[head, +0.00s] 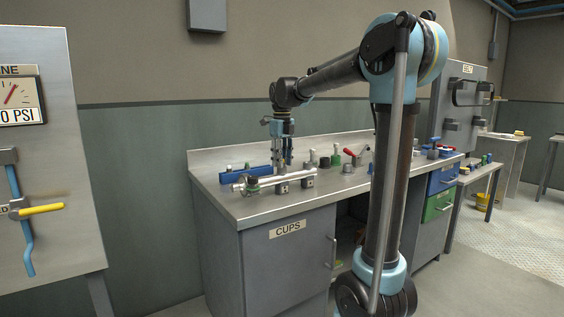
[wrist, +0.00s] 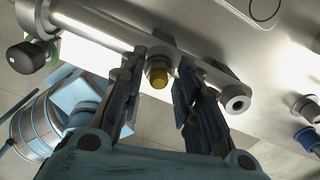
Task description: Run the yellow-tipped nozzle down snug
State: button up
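The yellow-tipped nozzle (wrist: 159,76) shows in the wrist view as a short metal fitting with a yellow end. It sits on a shiny metal manifold bar (wrist: 97,27), between the two fingers of my gripper (wrist: 165,67). My gripper is open, with a visible gap beside the nozzle. In the head view my gripper (head: 282,165) points down over the manifold bar (head: 260,181) on the bench. The nozzle cannot be made out in the head view. How far it is threaded in cannot be told.
A plain metal nozzle (wrist: 235,103) is close to the right finger on the bar. A dark knob (wrist: 26,57) is at the bar's left end. A blue rack (head: 232,175) lies behind the bar. Small tools and a red-handled part (head: 349,152) stand to the right.

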jog(key=shift+n, duration=0.8)
jog(key=shift+n, duration=0.8)
jog(key=shift+n, duration=0.9)
jog(key=shift+n, duration=0.8)
